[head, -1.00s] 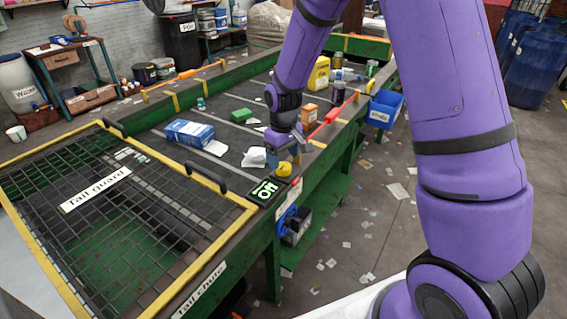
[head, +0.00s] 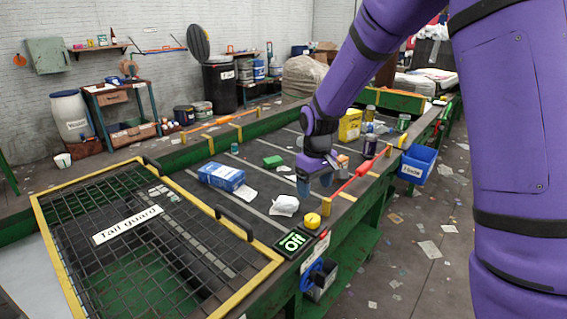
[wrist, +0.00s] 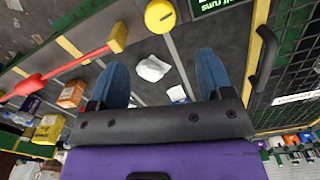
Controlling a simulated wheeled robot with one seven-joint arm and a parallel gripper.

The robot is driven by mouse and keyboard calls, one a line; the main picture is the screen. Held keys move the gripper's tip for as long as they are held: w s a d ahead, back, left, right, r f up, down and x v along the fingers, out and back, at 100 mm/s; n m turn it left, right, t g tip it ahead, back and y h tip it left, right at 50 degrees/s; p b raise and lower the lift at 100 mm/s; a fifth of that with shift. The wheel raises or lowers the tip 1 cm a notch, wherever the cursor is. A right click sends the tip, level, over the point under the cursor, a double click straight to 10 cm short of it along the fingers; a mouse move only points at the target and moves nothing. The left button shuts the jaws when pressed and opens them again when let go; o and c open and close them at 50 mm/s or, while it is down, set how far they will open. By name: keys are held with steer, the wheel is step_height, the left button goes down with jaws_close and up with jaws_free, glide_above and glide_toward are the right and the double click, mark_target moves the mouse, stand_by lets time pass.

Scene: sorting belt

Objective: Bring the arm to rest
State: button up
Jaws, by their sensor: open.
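My gripper (head: 315,184) hangs over the right side of the sorting belt (head: 236,208), pointing down. In the wrist view its two blue fingers (wrist: 160,88) are spread apart with nothing held between them. A crumpled white paper (wrist: 152,68) shows between and beyond the fingers; it also lies on the belt left of the gripper in the head view (head: 285,206). A yellow knob (head: 312,220) sits on the belt's near corner beside a sign (head: 294,241), just below the gripper in the head view. An orange box behind the gripper is partly hidden.
A blue box (head: 221,176), a green block (head: 273,161), a yellow container (head: 350,125) and a dark jar (head: 370,145) stand on the belt. A red bar (head: 359,178) runs along the right rail. The tail guard grid (head: 150,240) covers the near left; a blue bin (head: 417,164) hangs right.

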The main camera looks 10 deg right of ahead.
steer(key=s+d+r+m+t, duration=0.2)
steer(key=s+d+r+t, duration=0.15)
steer(key=s+r, duration=1.05)
steer(key=s+d+r+m+t, duration=0.1)
steer(key=s+r, duration=0.2)
steer(key=s, duration=0.4)
steer(key=s+d+r+m, duration=0.1)
steer(key=s+r, duration=0.3)
steer(key=s, duration=0.4)
steer(key=shift+s+d+m+t, duration=0.2)
steer(key=shift+d+m+t, duration=0.15)
steer(key=shift+d, duration=0.35)
steer(key=shift+r, duration=0.1)
